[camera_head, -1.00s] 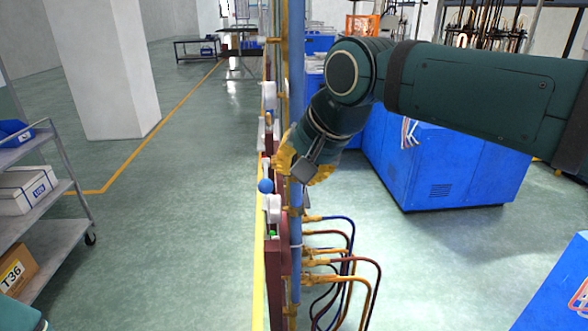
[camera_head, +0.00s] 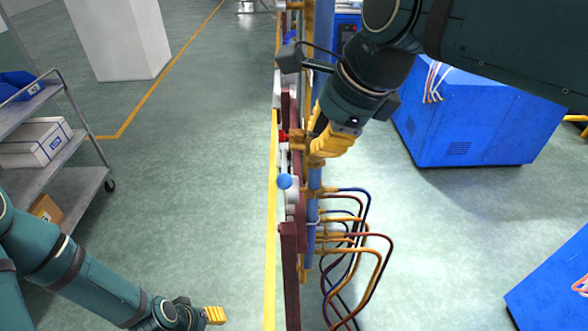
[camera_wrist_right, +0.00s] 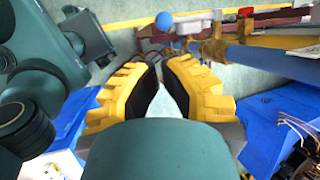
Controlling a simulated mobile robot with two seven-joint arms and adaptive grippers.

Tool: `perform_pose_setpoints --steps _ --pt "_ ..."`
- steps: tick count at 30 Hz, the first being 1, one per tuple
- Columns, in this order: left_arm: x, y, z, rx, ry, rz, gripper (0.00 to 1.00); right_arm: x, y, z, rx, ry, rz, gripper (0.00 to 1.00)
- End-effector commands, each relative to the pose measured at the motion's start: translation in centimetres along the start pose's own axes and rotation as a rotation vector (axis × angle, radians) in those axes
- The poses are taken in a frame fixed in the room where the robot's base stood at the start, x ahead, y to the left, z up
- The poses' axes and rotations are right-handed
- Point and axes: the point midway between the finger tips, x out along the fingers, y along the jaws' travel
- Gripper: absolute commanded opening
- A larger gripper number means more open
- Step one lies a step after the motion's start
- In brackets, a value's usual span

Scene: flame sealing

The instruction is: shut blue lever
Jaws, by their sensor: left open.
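The blue lever shows as a blue ball knob (camera_head: 285,181) on the left side of the upright pipe rack. In the right wrist view the blue knob (camera_wrist_right: 165,21) is at the top, beyond the fingertips and apart from them. My right gripper (camera_head: 326,145) is above and to the right of the knob in the head view, near the blue pipe. Its yellow fingers (camera_wrist_right: 162,64) have a narrow gap between them and hold nothing. My left gripper (camera_head: 215,315) is low at the left, over the floor, away from the rack; it is open.
A red knob (camera_head: 283,136) sits behind the blue one on the rack. Curved hoses (camera_head: 352,235) hang at the rack's right. A grey shelf cart (camera_head: 75,190) stands left, blue machines (camera_head: 470,120) right. Open floor (camera_head: 200,170) lies left of the rack.

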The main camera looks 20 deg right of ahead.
Motion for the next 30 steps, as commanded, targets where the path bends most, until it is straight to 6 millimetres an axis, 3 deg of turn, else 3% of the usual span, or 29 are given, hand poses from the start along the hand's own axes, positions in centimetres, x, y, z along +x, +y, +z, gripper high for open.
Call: perform_pose_setpoints --steps 9,16,22,30 --pt "1.0 -0.3 0.1 0.000 -0.001 -0.002 0.47 6.4 0.1 -0.1 -0.003 0.001 0.005 0.00" --pt "1.5 -0.5 0.2 0.000 -0.001 -0.003 0.47 10.3 0.1 -0.1 -0.003 0.000 0.005 0.00" --pt "1.7 -0.6 0.2 0.000 -0.001 -0.004 0.47 12.0 0.0 0.0 -0.004 0.000 0.001 0.00" --pt "1.7 -0.6 0.2 0.000 -0.001 -0.004 0.47 12.2 0.0 0.0 -0.004 0.000 0.000 0.00"
